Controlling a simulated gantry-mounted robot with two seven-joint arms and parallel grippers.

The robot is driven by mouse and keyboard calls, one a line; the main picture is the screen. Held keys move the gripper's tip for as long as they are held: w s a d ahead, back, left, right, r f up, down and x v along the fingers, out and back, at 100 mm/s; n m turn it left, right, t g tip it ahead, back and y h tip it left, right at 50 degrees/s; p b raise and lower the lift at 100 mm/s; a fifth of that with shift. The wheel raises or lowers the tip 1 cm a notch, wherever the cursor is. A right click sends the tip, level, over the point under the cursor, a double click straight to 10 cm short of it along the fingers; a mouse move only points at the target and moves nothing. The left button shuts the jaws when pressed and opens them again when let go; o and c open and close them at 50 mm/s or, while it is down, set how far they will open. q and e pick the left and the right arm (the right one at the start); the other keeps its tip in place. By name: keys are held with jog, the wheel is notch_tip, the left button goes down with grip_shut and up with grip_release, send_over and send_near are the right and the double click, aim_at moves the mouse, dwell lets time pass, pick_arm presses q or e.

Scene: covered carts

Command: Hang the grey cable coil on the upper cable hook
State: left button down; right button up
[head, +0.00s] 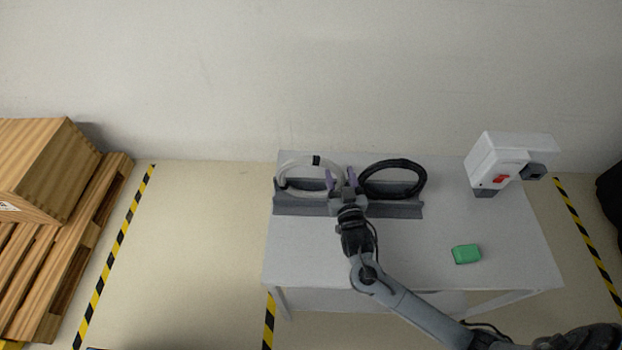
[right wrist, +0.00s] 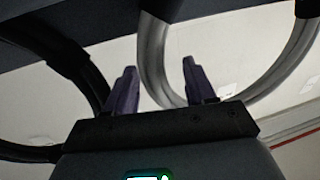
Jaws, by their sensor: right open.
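The grey cable coil (head: 282,176), pale with a black band on its top, stands at the left of a grey rack on the table. My right gripper (head: 340,176) is open at the coil's right side, its purple fingers pointing away toward the wall. In the right wrist view, the grey coil (right wrist: 152,62) shows between and beyond the right gripper's fingertips (right wrist: 158,72); I cannot tell whether they touch it. No cable hook can be made out in either view. My left gripper is not in view.
A black cable coil (head: 424,180) stands close to the right of the gripper, in the same rack (head: 300,207). A white device (head: 490,160) and a green block (head: 466,254) are on the right of the table (head: 400,255). A wooden crate (head: 40,165) is far left.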

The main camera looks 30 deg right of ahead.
jog(key=shift+r, duration=0.1)
grip_shut()
